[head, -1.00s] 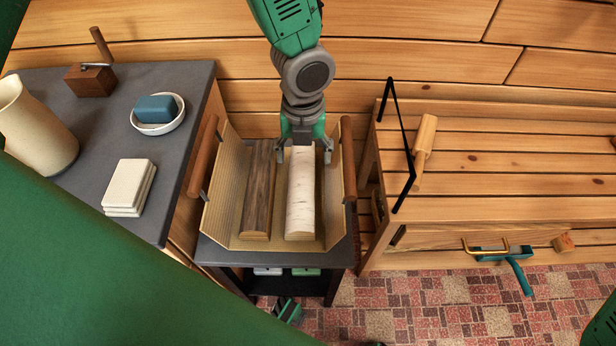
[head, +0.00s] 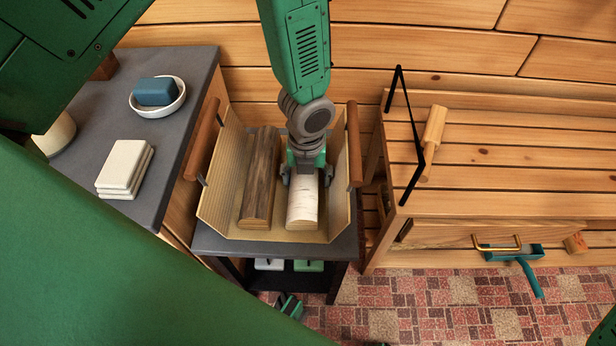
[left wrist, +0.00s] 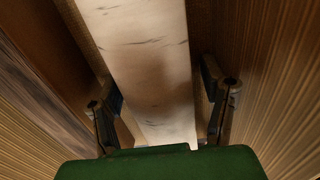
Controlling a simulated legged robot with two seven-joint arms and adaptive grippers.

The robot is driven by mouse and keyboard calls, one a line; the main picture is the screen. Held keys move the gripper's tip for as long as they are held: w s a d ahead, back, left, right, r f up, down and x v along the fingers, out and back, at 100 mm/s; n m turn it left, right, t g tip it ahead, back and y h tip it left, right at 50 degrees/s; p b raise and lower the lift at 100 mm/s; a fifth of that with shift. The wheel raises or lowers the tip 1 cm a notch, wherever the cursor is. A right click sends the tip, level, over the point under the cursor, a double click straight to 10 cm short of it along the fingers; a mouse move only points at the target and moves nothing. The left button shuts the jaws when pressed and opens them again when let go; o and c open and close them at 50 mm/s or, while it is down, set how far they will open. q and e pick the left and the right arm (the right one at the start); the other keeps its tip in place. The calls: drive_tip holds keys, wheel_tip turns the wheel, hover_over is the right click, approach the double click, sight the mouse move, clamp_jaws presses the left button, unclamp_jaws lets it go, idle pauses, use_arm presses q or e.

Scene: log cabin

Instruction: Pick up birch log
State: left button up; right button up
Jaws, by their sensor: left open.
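The birch log (head: 304,211), pale with a flat sawn end, lies lengthwise in the right half of a tan ribbed carrier (head: 209,212) with wooden side handles. A dark-barked log (head: 260,185) lies to its left, apart from it. My left gripper (head: 306,181) is open and points down over the birch log, one finger on each side. In the left wrist view the open fingers (left wrist: 163,112) flank the pale log (left wrist: 148,60); I cannot tell whether they touch it. The gripper hides the log's far part in the head view.
The carrier stands on a small dark table (head: 331,250). Close on the left is a dark-topped counter (head: 90,140) with pale stacked tiles (head: 124,167) and a blue block in a white dish (head: 158,110). A slatted wooden bench (head: 510,188) stands on the right.

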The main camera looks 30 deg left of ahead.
use_arm(q)
drive_tip(key=shift+a, duration=0.15)
drive_tip(key=shift+c, duration=0.8)
drive_tip(key=shift+a, duration=0.15)
drive_tip(key=c, duration=1.3)
drive_tip(key=shift+r, duration=0.15)
